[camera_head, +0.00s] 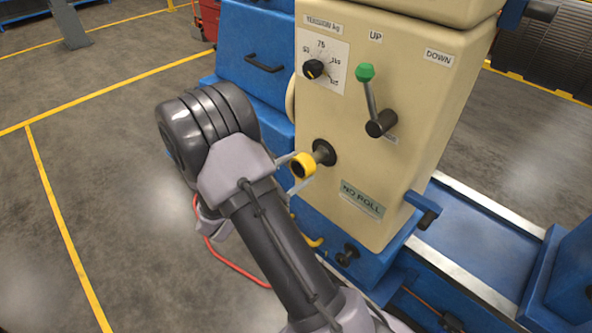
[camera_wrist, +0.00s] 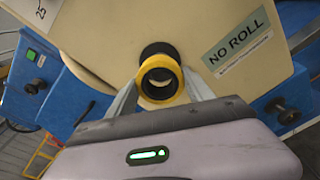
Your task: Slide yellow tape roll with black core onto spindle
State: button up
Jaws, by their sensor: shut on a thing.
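The yellow tape roll (camera_head: 303,166) is a small ring with a dark core. My gripper (camera_head: 299,170) is shut on it, one finger on each side, as the wrist view also shows for the roll (camera_wrist: 177,76) and the gripper (camera_wrist: 160,90). The dark spindle (camera_head: 324,152) sticks out of the cream machine face. The roll is at the spindle's near end, roughly in line with it. Behind the roll, the wrist view shows a black round collar (camera_wrist: 158,49). The roll hides the spindle tip, so I cannot tell whether the tip is inside the core.
The cream cabinet (camera_head: 410,75) carries a "NO ROLL" sign (camera_head: 362,199) beside the spindle, with a green-knobbed lever (camera_head: 366,95) and a dial (camera_head: 315,69) above. Blue machine parts (camera_head: 245,60) with knobs lie around it. Open floor (camera_head: 110,190) is at left.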

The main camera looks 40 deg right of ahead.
jog(key=shift+d, duration=0.55)
jog(key=shift+d, duration=0.1)
jog(key=shift+w+d+f+b, duration=0.1)
jog(key=shift+d+b, duration=0.05)
jog(key=shift+d, duration=0.55)
jog(key=shift+w+d+f+b, duration=0.1)
jog(key=shift+d+b, duration=0.05)
jog(key=shift+d, duration=0.5)
jog(key=shift+d, duration=0.2)
jog(key=shift+d, duration=0.85)
jog(key=o, duration=1.6)
jog(key=shift+o, duration=0.2)
